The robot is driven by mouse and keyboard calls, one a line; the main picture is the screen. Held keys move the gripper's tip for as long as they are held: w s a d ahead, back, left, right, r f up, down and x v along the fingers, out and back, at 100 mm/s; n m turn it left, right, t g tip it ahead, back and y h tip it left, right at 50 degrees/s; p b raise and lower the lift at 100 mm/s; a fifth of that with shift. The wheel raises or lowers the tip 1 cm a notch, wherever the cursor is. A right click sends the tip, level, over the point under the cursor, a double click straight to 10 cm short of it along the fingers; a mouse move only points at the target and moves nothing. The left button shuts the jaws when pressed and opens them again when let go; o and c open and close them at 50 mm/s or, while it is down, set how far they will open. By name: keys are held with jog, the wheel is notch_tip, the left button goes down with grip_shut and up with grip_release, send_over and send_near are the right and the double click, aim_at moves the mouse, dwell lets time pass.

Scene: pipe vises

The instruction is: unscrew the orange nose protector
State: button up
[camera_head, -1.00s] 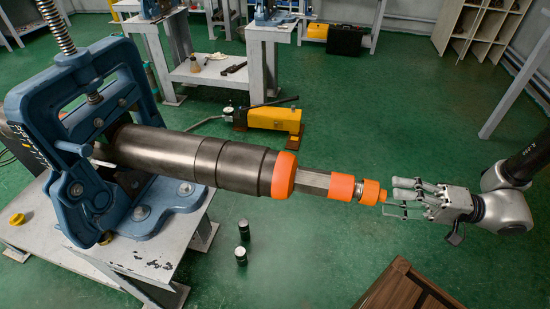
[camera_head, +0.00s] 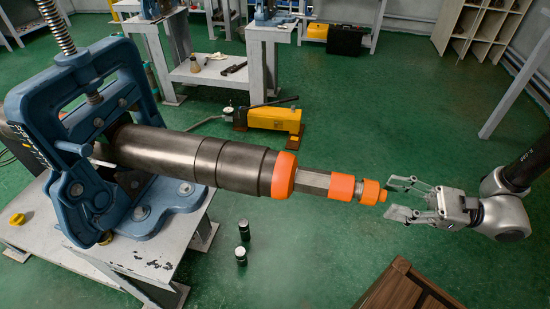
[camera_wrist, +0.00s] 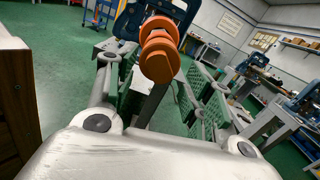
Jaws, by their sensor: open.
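A dark steel cylinder (camera_head: 195,157) is clamped in the blue pipe vise (camera_head: 82,165) and points right. A wide orange collar (camera_head: 284,175) sits on it, then a grey hex section, an orange ring (camera_head: 341,187) and an orange end piece (camera_head: 371,192) with a small tip. I cannot tell which of these orange parts is the nose protector. My gripper (camera_head: 400,199) is open and empty, just right of the tip and apart from it. In the wrist view, the orange end (camera_wrist: 159,58) lies ahead, between the spread fingers (camera_wrist: 155,95).
A wooden crate (camera_head: 405,290) stands on the floor at the lower right, below my gripper. Two small dark cylinders (camera_head: 242,256) are near the vise table (camera_head: 150,258). A yellow pump (camera_head: 270,119) is on the floor behind.

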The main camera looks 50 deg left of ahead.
aim_at(372, 193)
jog(key=m, duration=0.9)
jog(key=shift+t, duration=0.3)
jog(key=shift+s, duration=0.1)
jog(key=shift+x, duration=1.05)
